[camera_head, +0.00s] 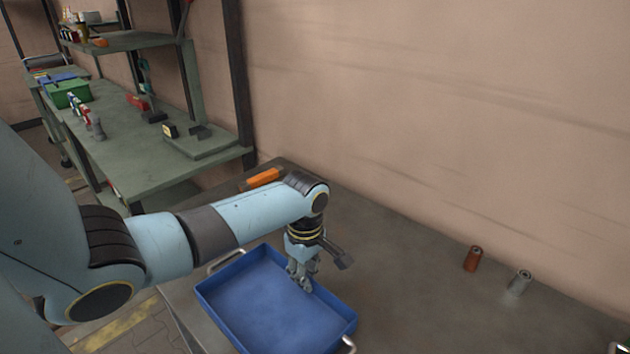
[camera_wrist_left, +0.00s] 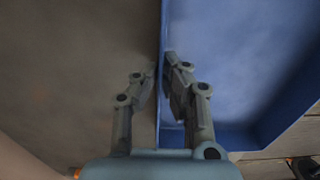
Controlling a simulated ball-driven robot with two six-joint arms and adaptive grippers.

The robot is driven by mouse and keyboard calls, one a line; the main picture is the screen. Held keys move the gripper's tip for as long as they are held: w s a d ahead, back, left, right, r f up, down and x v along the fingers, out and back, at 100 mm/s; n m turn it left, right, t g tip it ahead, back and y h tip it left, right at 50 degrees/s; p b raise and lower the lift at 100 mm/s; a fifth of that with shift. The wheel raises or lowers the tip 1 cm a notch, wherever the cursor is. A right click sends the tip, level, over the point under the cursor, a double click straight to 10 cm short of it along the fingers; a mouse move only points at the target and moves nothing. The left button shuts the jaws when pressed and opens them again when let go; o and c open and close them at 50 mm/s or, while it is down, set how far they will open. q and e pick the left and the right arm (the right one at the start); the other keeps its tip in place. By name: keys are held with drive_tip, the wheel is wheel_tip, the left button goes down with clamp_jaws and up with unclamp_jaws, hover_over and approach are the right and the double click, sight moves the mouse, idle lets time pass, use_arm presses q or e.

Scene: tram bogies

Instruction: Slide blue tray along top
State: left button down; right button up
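The blue tray (camera_head: 250,300) is empty and lies on the dark grey top (camera_head: 420,300), near its left front edge. It has a metal handle at each end. My left gripper (camera_head: 305,282) points down at the tray's far long wall. In the left wrist view its fingers (camera_wrist_left: 161,70) straddle the wall of the tray (camera_wrist_left: 225,60), one outside and one inside. My right gripper is not in view.
An orange block (camera_head: 264,178) lies at the back left of the top. A rust-brown cylinder (camera_head: 472,259) and a grey cylinder (camera_head: 519,282) stand to the right, near the wall. The top between tray and cylinders is clear. A green workbench (camera_head: 150,165) stands back left.

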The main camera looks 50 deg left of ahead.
use_arm(q)
drive_tip(key=c, duration=1.4)
unclamp_jaws()
wheel_tip(320, 180, up, 12)
